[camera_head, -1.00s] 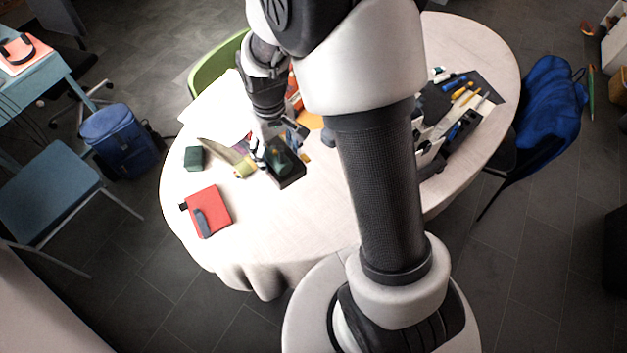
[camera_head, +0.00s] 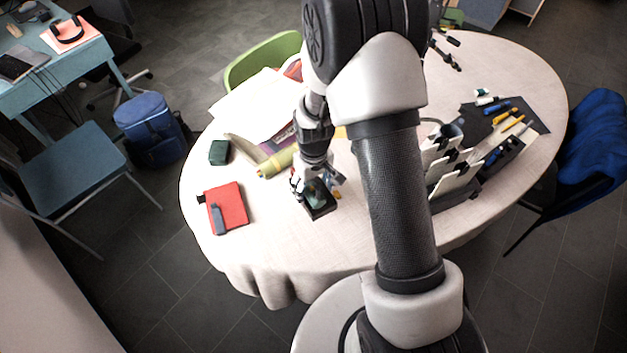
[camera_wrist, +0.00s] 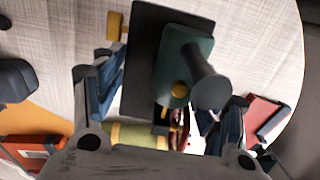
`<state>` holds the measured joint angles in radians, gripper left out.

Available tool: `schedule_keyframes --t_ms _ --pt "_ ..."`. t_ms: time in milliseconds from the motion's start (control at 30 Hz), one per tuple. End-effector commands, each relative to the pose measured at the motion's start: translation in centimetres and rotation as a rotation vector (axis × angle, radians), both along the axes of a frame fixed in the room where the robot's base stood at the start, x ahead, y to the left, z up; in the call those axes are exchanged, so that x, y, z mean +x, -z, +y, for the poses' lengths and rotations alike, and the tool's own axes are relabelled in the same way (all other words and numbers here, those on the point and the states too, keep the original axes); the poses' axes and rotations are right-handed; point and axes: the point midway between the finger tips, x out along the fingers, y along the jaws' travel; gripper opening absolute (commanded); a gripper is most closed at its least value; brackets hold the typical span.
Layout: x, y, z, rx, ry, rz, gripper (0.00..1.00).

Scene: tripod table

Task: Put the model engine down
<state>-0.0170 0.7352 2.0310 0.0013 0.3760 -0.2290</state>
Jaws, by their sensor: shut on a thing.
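The model engine (camera_head: 321,208) has a dark flat base and a green body. In the wrist view the model engine (camera_wrist: 190,70) shows its green block, a dark cylinder and yellow knobs. My gripper (camera_head: 317,188) points down over the front left part of the round table (camera_head: 270,235) and is shut on the engine. In the wrist view its fingers (camera_wrist: 165,105) stand on either side of the engine; the exact contact is hidden. I cannot tell whether the base touches the cloth.
A red notebook (camera_head: 230,203) lies left of the engine, with a dark green box (camera_head: 219,152) behind it. A yellow-green roll (camera_head: 275,163) lies behind the engine. White upright holders (camera_head: 447,178) and a dark tool mat (camera_head: 535,120) are right. Cloth in front is bare.

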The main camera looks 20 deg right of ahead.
Motion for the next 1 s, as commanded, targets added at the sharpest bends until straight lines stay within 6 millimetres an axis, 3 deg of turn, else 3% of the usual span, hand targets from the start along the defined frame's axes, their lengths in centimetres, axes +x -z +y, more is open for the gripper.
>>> schedule_keyframes --t_ms 167,433,867,900,1000 --pt "0.1 0.8 0.0 0.000 0.000 -0.003 0.04" --pt "0.1 4.2 0.0 0.000 0.000 -0.002 0.04" --pt "0.1 4.7 0.0 0.000 0.000 -0.004 0.04" --pt "0.0 4.8 0.0 0.000 0.000 -0.001 0.68" --pt "0.0 4.8 0.0 0.000 0.000 -0.001 0.74"
